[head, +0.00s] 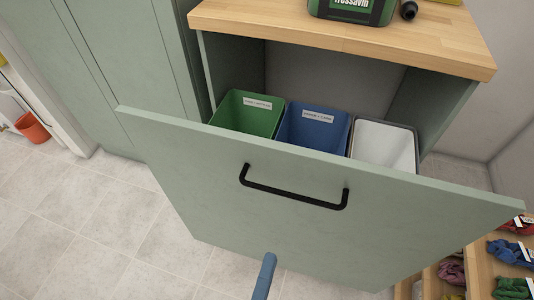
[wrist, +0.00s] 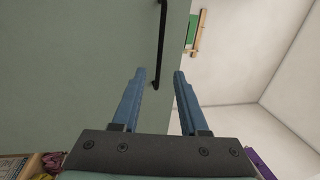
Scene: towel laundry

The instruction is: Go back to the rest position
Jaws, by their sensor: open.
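My gripper (wrist: 160,74) is open in the wrist view, with two blue fingers apart and nothing between them that I can see held. In the head view one blue finger of my gripper (head: 266,275) shows at the bottom edge, below the drawer's black handle (head: 293,197). The pale green drawer front (head: 200,170) is pulled out and tilted toward me. In the wrist view the handle (wrist: 161,35) appears beyond the fingertips; whether it touches them I cannot tell.
Green (head: 246,113), blue (head: 313,126) and white (head: 382,145) bins stand in the open drawer. A wooden worktop (head: 300,40) holds a green canister (head: 350,8). Shelves with coloured bundles (head: 511,250) are at lower right. Tiled floor (head: 90,230) is clear at left.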

